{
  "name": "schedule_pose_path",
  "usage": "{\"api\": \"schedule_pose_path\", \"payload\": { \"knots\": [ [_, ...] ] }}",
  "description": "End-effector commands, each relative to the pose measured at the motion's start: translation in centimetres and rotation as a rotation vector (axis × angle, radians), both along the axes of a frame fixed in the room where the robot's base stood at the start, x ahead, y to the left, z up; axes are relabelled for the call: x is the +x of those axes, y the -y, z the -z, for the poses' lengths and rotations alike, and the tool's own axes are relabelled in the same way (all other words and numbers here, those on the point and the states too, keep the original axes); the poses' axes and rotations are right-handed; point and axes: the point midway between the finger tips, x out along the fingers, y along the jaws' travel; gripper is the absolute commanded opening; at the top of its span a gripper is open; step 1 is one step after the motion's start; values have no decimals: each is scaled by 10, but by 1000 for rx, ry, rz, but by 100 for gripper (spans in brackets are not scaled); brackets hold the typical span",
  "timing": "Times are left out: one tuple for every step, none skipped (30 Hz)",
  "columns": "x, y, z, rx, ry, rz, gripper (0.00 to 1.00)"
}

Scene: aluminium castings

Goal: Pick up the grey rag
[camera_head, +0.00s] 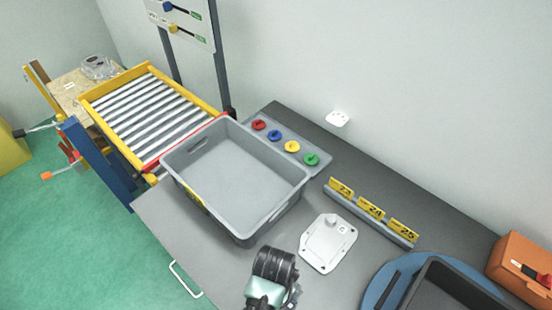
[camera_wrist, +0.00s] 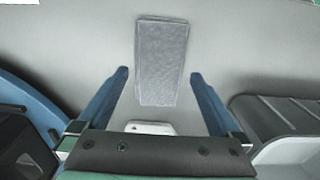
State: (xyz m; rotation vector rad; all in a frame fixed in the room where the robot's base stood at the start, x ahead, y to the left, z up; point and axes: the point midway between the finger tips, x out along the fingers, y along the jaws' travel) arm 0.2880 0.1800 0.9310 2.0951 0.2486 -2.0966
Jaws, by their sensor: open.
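The grey rag (camera_wrist: 162,62) shows in the wrist view as a flat, narrow rectangle lying on the grey table. My gripper (camera_wrist: 160,75) is open, with one blue finger on each side of the rag in the picture. The rag appears between and beyond the fingertips, and nothing is held. I cannot tell the height of the fingers above it. In the head view the rag does not show. My arm's dark wrist part (camera_head: 274,265) is at the bottom centre there, and the fingertips are hidden.
A white cast plate (camera_head: 328,243) lies near my wrist. A grey crate (camera_head: 272,212) stands to its left, and number tags (camera_head: 370,210) stand behind. A blue round mat (camera_head: 374,292) with a dark tray (camera_head: 430,275) is at right, near an orange box (camera_head: 520,258).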

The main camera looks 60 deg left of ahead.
Motion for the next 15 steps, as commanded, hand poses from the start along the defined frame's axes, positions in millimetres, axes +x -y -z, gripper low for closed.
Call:
{"api": "schedule_pose_path", "payload": {
  "knots": [
    [2, 0, 5, -1, -2, 0, 100],
    [3, 0, 8, -1, -2, 0, 100],
    [4, 0, 13, 0, -1, 0, 100],
    [3, 1, 18, -2, -3, -1, 100],
    [3, 0, 21, 0, -2, 0, 100],
    [3, 1, 25, 0, -2, 0, 100],
    [3, 1, 28, 0, -1, 0, 100],
    [3, 1, 29, 0, 0, 0, 100],
    [3, 1, 31, 0, 0, 0, 100],
    [3, 1, 32, 0, 0, 1, 100],
    [3, 1, 33, 0, 0, 1, 100],
    [3, 1, 33, 1, 1, 1, 100],
    [3, 1, 33, 1, 1, 1, 100],
    [3, 1, 33, 1, 1, 1, 100],
    [3, 1, 33, 1, 1, 1, 100]
  ]
}}
